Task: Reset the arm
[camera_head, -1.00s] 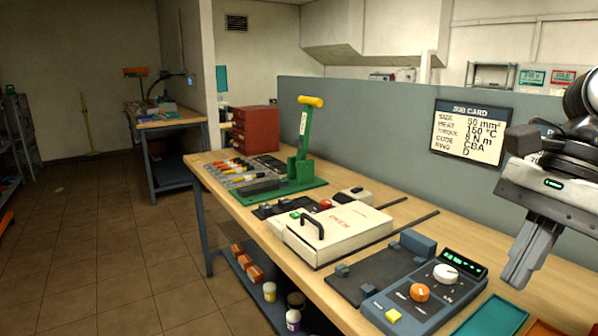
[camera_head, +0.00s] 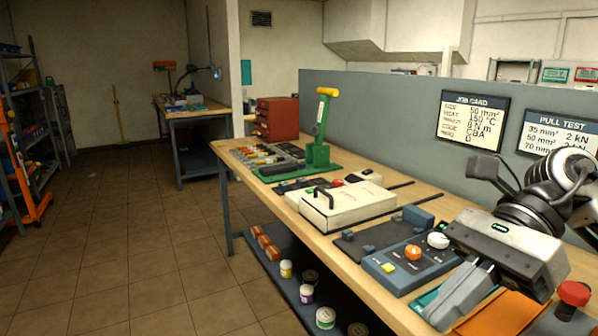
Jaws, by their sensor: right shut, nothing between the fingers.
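My right gripper (camera_head: 462,292) shows in the head view at the lower right, over the front right part of the workbench (camera_head: 285,212). It points down and to the left, above a teal tray (camera_head: 426,300) and an orange tray (camera_head: 497,318). Its fingers are together with nothing between them. The control box (camera_head: 392,268) with an orange knob, a white knob and a yellow button lies just left of the gripper. My left gripper is not in view.
A white box with a black handle (camera_head: 345,208), a green lever press (camera_head: 318,152) and a red drawer cabinet (camera_head: 277,118) stand farther back. A red knob (camera_head: 573,293) is right of the gripper. Tubs (camera_head: 325,318) sit on the lower shelf.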

